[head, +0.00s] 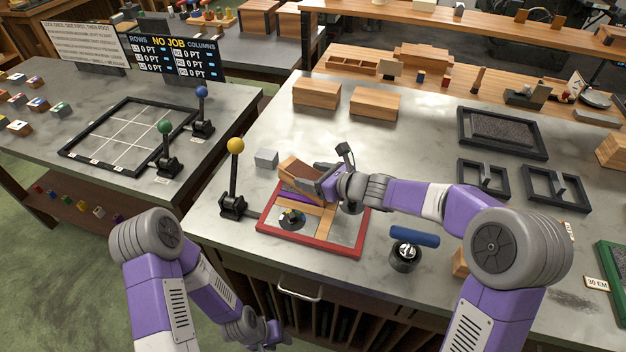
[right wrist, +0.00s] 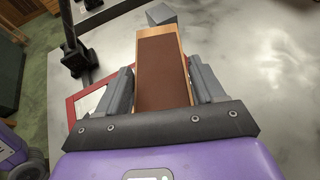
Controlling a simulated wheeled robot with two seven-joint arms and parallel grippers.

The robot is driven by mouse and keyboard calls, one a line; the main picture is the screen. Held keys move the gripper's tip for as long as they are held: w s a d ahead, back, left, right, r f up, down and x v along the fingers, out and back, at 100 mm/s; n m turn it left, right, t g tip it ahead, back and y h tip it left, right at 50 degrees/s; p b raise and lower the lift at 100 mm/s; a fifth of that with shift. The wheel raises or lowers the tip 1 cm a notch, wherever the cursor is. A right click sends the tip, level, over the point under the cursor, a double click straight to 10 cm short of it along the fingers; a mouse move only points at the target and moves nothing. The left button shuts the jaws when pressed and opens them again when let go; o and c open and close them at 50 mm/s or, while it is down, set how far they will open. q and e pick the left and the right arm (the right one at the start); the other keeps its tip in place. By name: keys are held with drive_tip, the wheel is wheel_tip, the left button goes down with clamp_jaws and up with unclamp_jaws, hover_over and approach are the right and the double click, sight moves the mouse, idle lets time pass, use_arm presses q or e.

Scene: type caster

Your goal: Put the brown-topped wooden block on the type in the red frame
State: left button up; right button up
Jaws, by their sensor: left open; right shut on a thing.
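The brown-topped wooden block (head: 297,170) is between the fingers of my right gripper (head: 325,187), which is shut on it. The block is tilted in the head view and held over the back part of the red frame. In the right wrist view the block's brown top (right wrist: 161,72) faces the camera, with a finger on each side. My left gripper (head: 275,335) is low at the table's front, open and empty.
A yellow-knobbed lever (head: 235,170) stands left of the red frame. A grey block (head: 266,158) sits behind it. A blue-handled roller (head: 410,245) stands at right. Two wooden boxes (head: 375,103) and dark frames (head: 502,132) lie further back.

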drive_tip(key=shift+r, duration=0.2)
drive_tip(key=shift+f, duration=0.2)
drive_tip(key=o, duration=1.3)
drive_tip(key=shift+o, duration=0.2)
drive_tip(key=shift+r, duration=0.1)
drive_tip(key=shift+s+d+r, duration=0.1)
drive_tip(key=shift+d+r, duration=0.05)
drive_tip(key=shift+d, duration=0.05)
drive_tip(key=p+v, duration=0.2)
drive_tip(key=v, duration=0.9)
drive_tip(key=shift+s+d+p, duration=0.2)
drive_tip(key=shift+s+p, duration=0.05)
drive_tip(key=shift+p, duration=0.15)
drive_tip(key=shift+r, duration=0.1)
